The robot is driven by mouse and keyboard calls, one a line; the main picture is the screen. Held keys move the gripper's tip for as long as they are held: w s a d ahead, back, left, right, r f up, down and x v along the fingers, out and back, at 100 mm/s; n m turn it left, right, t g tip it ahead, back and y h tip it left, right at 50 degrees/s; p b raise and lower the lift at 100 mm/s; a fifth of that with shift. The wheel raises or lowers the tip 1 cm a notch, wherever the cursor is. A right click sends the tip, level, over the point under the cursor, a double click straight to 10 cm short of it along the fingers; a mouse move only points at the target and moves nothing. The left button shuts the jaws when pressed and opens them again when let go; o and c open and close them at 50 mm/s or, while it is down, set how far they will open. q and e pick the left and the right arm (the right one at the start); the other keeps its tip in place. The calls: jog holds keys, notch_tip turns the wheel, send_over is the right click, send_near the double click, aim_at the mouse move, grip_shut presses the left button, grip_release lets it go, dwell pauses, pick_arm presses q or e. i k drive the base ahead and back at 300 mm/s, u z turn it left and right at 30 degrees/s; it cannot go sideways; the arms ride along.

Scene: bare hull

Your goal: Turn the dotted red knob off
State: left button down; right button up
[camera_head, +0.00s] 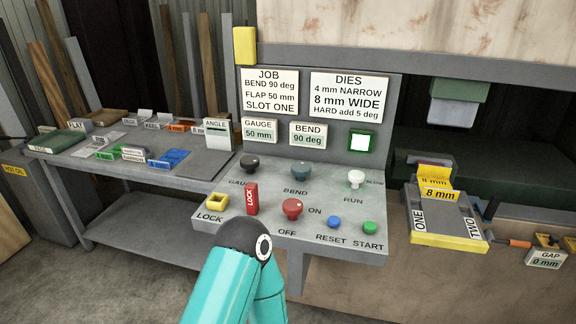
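The red knob (292,208) stands on the sloping front of the grey control panel (221,231). ON is printed to its right and OFF below it. Its dots and exact pointing direction are too small to tell. One of my arms, teal with a black joint, rises from the bottom edge in front of the panel's lower left. Neither gripper shows in this view, so I cannot tell how they stand relative to the knob.
A red LOCK tag (251,199) and yellow socket (216,205) stand left of the knob. A grey bench (150,230) with labelled parts is at left.

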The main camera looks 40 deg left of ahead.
aim_at(293, 207)
jog(key=z, duration=1.65)
jog(key=i, duration=0.15)
jog(key=u, duration=3.3)
jog(key=k, duration=0.9)
jog(key=z, duration=0.3)
jog(key=i, duration=1)
jog(key=z, duration=0.05)
